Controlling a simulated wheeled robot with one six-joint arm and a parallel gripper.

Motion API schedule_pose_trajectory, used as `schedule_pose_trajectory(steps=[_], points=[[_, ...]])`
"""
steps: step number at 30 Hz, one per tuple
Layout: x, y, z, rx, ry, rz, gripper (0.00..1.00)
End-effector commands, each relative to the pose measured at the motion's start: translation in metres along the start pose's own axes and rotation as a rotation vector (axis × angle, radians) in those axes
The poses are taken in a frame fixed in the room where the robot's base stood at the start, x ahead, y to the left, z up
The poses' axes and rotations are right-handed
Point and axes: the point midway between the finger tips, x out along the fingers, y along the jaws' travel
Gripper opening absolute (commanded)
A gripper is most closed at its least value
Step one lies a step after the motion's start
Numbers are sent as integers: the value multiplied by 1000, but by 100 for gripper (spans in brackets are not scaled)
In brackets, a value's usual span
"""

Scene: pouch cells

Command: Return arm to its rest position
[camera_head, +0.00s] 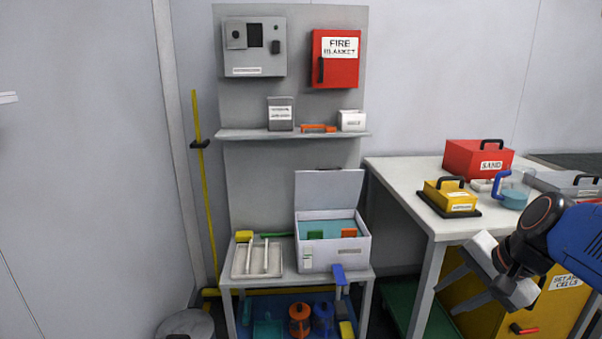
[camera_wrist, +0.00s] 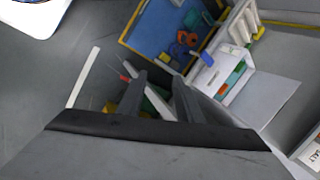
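My gripper (camera_head: 447,289) is at the lower right of the head view, in front of the white table, with its fingers pointing left and down. The two fingers are apart with nothing between them. In the wrist view the fingers of my gripper (camera_wrist: 159,85) also stand apart and empty. Part of my blue arm shows behind it at the right edge. The gripper appears clear of the objects around it, though its exact distance from the table and yellow cabinet is hard to tell.
A white table (camera_head: 405,190) holds a red sand box (camera_head: 477,158), a yellow case (camera_head: 451,196) and a clear jug (camera_head: 515,195). A yellow cabinet (camera_head: 478,320) stands beneath. A grey stand holds an open white box (camera_head: 350,256) and a tray (camera_head: 244,267). Open floor lies left.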

Motion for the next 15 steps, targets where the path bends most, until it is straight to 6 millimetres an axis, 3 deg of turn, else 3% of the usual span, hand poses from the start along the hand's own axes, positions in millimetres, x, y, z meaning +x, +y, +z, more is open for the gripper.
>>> schedule_pose_trajectory(steps=[6,15], points=[[2,30,42,-419,25,98,32],[1,67,67,-911,69,204,32]])
